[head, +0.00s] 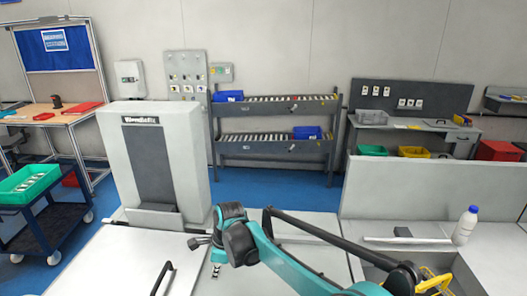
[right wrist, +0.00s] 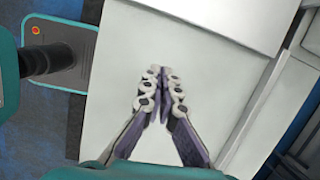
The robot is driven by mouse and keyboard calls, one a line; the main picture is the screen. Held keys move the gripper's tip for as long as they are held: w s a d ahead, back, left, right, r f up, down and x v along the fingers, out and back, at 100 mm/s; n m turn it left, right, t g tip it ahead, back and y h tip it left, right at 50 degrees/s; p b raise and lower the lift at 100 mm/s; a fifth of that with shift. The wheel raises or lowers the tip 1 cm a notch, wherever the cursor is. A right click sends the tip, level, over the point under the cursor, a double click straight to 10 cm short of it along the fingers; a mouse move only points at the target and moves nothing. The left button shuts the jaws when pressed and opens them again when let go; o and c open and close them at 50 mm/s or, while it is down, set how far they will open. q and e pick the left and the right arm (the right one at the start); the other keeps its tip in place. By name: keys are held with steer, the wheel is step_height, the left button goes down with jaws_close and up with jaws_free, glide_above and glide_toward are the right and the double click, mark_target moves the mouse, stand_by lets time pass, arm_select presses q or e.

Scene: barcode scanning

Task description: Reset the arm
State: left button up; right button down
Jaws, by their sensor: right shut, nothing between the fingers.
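My right arm, teal and black, reaches in from the lower right of the head view and bends to the left over the white counter (head: 112,262). My right gripper (head: 193,243) is small and partly hidden by the wrist at the arm's left end. In the right wrist view its two fingers (right wrist: 161,78) meet at the tips with nothing between them, over a plain white surface (right wrist: 118,55). My left gripper is not in view.
A grey-white machine (head: 190,150) with a dark front panel stands behind the gripper. A white bottle (head: 465,229) with a blue cap stands at the right, beside a recess holding something yellow (head: 432,282). A black handle (head: 162,277) is on the counter's front.

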steer(key=s+d+r+n+t, duration=0.1)
steer(key=d+r+n, duration=0.15)
steer(key=d, duration=0.45)
steer(key=s+d+r+n+t, duration=0.1)
steer(key=s+d+r+n, duration=0.15)
steer(key=d, duration=0.45)
steer(key=s+d+f+n+t+h+b, duration=0.1)
steer(key=s+d+f+n+t, duration=0.1)
steer(key=s+d+n, duration=0.4)
steer(key=s+d+f+n+t+h+b, duration=0.1)
steer(key=s+d+n, duration=0.5)
steer(key=d, duration=0.8)
steer(key=shift+s+d+f+t+h+b, duration=0.4)
steer(key=shift+s+f+t+h, duration=0.1)
steer(key=shift+s+f+t, duration=0.25)
